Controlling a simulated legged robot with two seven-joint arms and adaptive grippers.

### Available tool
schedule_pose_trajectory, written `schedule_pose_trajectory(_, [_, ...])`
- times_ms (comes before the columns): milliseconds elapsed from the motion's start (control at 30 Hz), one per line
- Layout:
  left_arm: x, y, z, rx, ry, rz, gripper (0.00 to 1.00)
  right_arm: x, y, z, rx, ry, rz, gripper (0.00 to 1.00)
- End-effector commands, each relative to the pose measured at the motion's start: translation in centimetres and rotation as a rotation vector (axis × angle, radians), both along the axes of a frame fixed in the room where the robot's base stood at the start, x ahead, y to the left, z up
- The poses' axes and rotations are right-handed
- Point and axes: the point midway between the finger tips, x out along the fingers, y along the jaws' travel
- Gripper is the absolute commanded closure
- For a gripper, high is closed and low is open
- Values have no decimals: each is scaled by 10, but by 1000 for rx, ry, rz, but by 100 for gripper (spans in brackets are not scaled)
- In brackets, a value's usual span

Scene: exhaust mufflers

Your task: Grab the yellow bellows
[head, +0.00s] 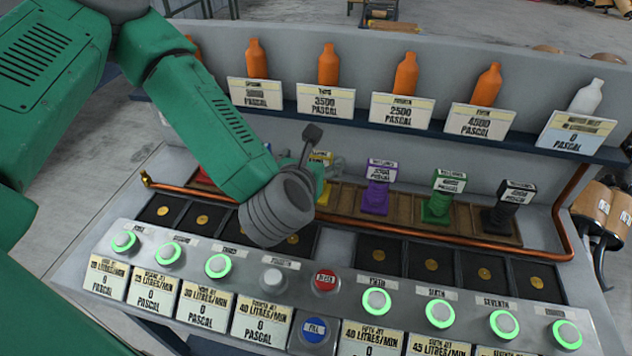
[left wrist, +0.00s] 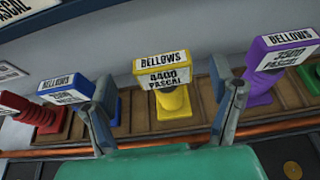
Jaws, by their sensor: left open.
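The yellow bellows (left wrist: 173,103) stands upright in the wooden rack in the left wrist view, with a label reading 4400 Pascal on top. In the head view the yellow bellows (head: 322,190) is partly hidden by my left gripper (head: 322,150). In the left wrist view my left gripper (left wrist: 161,75) is open, with one finger on each side of the yellow bellows. Nothing is held, and I cannot tell whether a finger touches it. My right gripper is not in view.
The purple bellows (left wrist: 258,82) is right of the yellow one and the blue bellows (left wrist: 67,91) left. Green (head: 437,205) and black (head: 502,213) bellows stand farther right. A copper pipe (head: 400,231) runs before the rack. Orange bottles (head: 405,75) stand on the shelf behind.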

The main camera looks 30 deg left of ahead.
Motion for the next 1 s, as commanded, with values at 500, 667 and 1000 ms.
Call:
schedule_pose_trajectory(500, [29, 9, -13, -2, -1, 0, 29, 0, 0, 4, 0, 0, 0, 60])
schedule_pose_trajectory(667, [29, 9, -14, -1, 0, 0, 86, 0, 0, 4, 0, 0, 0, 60])
schedule_pose_trajectory(1000, [29, 9, -8, -3, -3, 0, 100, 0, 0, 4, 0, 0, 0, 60])
